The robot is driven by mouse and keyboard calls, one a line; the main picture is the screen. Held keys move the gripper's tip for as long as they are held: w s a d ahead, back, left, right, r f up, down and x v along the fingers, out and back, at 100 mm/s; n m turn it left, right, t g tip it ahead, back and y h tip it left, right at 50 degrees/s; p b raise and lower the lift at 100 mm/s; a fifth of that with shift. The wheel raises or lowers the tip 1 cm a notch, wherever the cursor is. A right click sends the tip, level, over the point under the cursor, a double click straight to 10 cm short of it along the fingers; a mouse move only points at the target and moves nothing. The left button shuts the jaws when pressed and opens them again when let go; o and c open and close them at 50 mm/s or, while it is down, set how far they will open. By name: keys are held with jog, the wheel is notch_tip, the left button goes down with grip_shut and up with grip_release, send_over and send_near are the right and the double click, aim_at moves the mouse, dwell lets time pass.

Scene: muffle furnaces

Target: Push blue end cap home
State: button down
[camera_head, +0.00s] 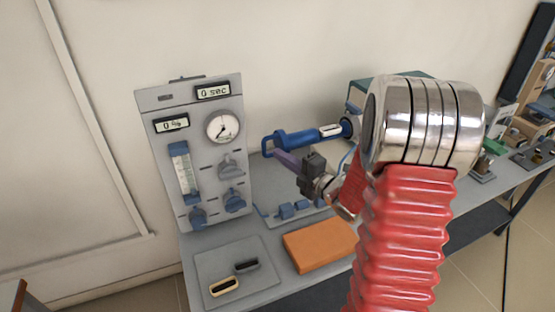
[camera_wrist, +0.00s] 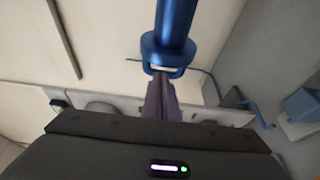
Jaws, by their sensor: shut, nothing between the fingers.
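A blue end cap (camera_head: 300,138) with a loop-shaped handle on its left end lies in line with the tube opening of the furnace at its right. A dark blue ring (camera_head: 347,128) sits at that opening, beyond a white section. In the wrist view the blue cap (camera_wrist: 177,25) shows as a cylinder with a wide flange and a small loop at the bottom. My gripper (camera_head: 276,153) has purple fingers, shut and empty. Their tips are close to the handle loop, and in the wrist view the gripper (camera_wrist: 160,76) overlaps the loop. I cannot tell whether they touch.
A grey control panel (camera_head: 222,190) with gauges and knobs stands left of the cap. An orange block (camera_head: 318,244) and a grey tray (camera_head: 262,277) with small pieces lie on the bench in front. My red arm hides much of the furnace (camera_head: 362,93).

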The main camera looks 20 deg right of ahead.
jog(key=shift+d, duration=0.5)
